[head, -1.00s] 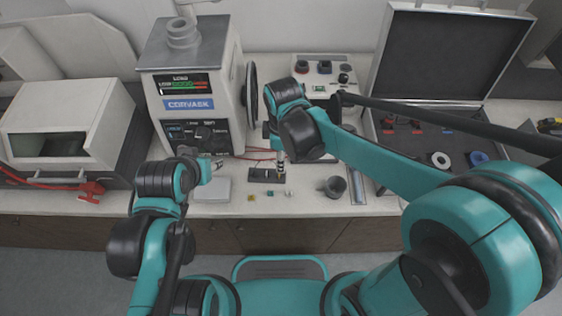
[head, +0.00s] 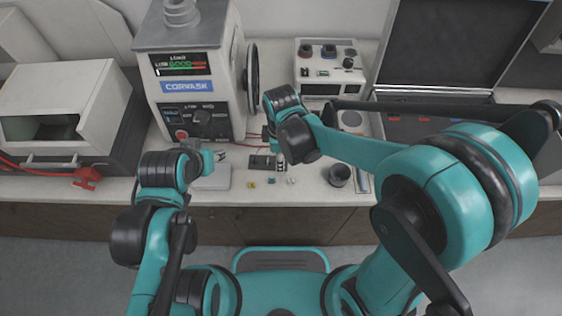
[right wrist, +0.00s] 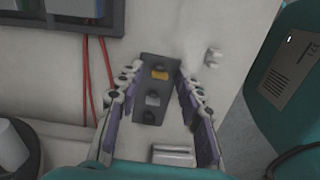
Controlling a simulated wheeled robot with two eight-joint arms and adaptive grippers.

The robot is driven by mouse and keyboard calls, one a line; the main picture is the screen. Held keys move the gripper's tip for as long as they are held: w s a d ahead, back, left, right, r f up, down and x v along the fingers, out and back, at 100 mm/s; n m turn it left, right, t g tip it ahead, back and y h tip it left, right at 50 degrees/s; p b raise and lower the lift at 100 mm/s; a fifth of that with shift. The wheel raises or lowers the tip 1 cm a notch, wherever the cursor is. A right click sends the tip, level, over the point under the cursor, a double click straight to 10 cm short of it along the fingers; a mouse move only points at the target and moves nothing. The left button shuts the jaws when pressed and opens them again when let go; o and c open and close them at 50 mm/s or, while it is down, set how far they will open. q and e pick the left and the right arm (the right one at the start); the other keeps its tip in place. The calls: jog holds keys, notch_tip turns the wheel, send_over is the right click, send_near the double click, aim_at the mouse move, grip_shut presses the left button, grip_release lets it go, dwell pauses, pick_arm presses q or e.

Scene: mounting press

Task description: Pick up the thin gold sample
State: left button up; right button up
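A dark holder block (right wrist: 156,88) lies on the white bench, with a gold piece (right wrist: 160,74) near its upper end in the right wrist view and grey pieces (right wrist: 152,98) below it. My right gripper (right wrist: 160,72) is open, its two fingers apart on either side of the block and the gold piece. In the head view the right gripper (head: 280,160) is over the right end of the block (head: 262,163). A small yellow piece (head: 251,185) lies loose in front of the block. My left gripper (head: 219,156) is beside the press, its fingers too small to read.
A teal piece (head: 271,181) and a white piece (head: 291,181) lie near the bench's front edge. The press (head: 188,90) stands behind on the left. A dark cup (head: 339,175) stands to the right. Red wires (right wrist: 86,75) run beside the block.

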jog(key=c, duration=0.5)
